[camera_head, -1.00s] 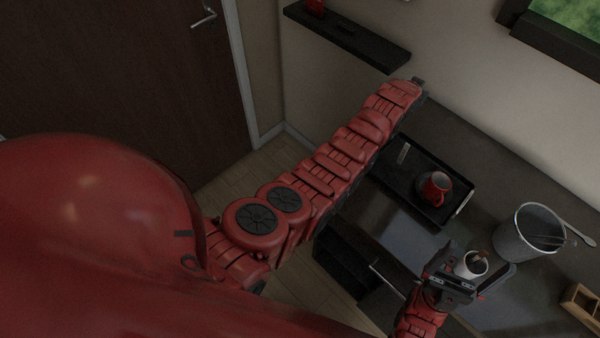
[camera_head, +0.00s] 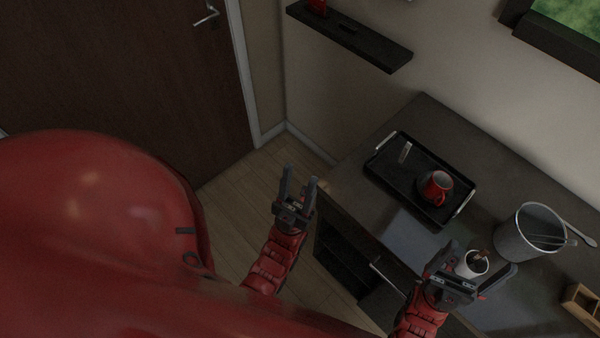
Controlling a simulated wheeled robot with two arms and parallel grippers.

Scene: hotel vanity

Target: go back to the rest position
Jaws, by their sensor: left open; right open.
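My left gripper (camera_head: 299,187) is open and empty, pointing up in the picture, over the floor just left of the vanity's edge. My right gripper (camera_head: 482,259) is open over the front part of the vanity top (camera_head: 408,232). Its fingers stand on either side of a white cup (camera_head: 468,267) with brown things in it; I cannot tell whether they touch it.
A metal bucket (camera_head: 522,238) with tongs stands right of the white cup, and a wooden box (camera_head: 582,306) is at the right edge. A dark wall shelf (camera_head: 350,38) hangs above the vanity. A door (camera_head: 110,80) is at left. The floor (camera_head: 240,185) between is clear.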

